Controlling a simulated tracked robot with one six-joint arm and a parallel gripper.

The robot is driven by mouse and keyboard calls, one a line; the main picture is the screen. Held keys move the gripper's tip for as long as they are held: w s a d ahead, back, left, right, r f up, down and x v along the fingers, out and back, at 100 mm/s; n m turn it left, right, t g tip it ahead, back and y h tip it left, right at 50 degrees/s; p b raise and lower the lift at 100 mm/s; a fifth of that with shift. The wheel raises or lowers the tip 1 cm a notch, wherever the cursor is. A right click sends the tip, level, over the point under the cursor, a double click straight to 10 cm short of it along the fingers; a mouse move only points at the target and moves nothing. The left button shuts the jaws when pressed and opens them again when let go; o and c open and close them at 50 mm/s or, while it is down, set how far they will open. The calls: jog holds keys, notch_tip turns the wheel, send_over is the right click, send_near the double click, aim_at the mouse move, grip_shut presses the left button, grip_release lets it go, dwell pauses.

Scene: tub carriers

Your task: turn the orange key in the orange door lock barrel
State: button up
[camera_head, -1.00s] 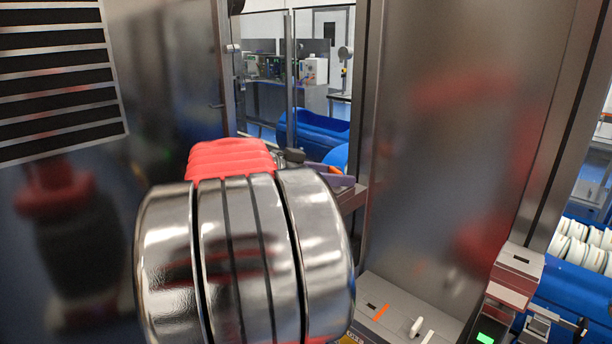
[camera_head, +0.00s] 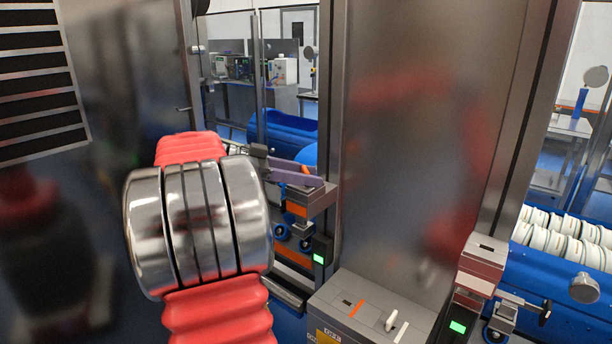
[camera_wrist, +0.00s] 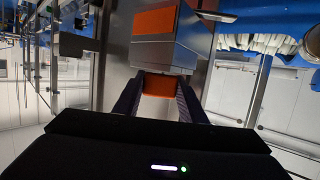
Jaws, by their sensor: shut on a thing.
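My gripper (camera_wrist: 160,84) has two dark purple fingers shut on the orange key (camera_wrist: 158,88), which shows as an orange block between them in the wrist view. The fingers point at a grey metal block with an orange panel, which looks like the orange door lock barrel's housing (camera_wrist: 150,50). The key's far end meets or lies very close to this block; I cannot tell how deep it sits. The barrel's opening is hidden.
A grey box with an orange-marked slot and a white lever (camera_head: 385,322) stands at the front centre. A second grey and red block (camera_head: 482,262) is to its right. Blue tubs with white rolls (camera_head: 565,240) are at the right. A tall metal panel (camera_head: 405,130) rises behind.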

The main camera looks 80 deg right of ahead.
jog(key=shift+m+g+y, duration=0.3)
jog(key=shift+m+y, duration=0.2)
jog(key=o, duration=1.2)
jog(key=v, duration=1.4)
jog(key=shift+d, duration=0.1)
